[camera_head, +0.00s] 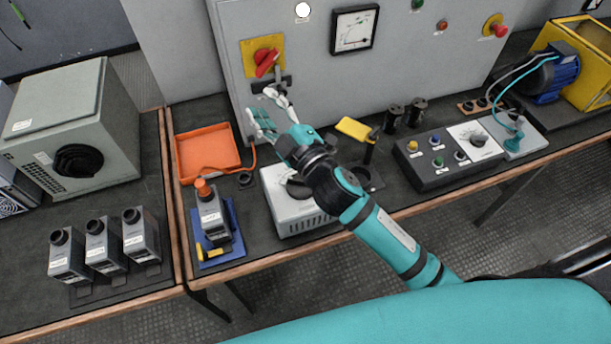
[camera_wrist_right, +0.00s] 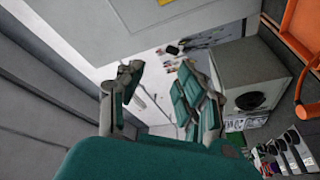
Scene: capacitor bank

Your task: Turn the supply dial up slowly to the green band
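A white box (camera_head: 292,222) with a vented front stands on the middle bench. A dark round knob on its top is mostly hidden under my right wrist, so its setting cannot be read. Another dark knob on a white scale plate (camera_head: 478,137) sits on the control box at the right. I cannot tell which is the supply dial, and no green band is clear. My right gripper (camera_head: 270,112) is beyond the white box, near the cabinet, with its fingers apart and empty. The wrist view also shows the spread fingers (camera_wrist_right: 158,100). My left gripper is not in view.
An orange tray (camera_head: 207,168) and a capacitor on a blue base (camera_head: 232,245) are left of the white box. A red rotary switch (camera_head: 265,62) and analog meter (camera_head: 354,31) are on the cabinet. A yellow-topped tool (camera_head: 355,129) stands right of my wrist.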

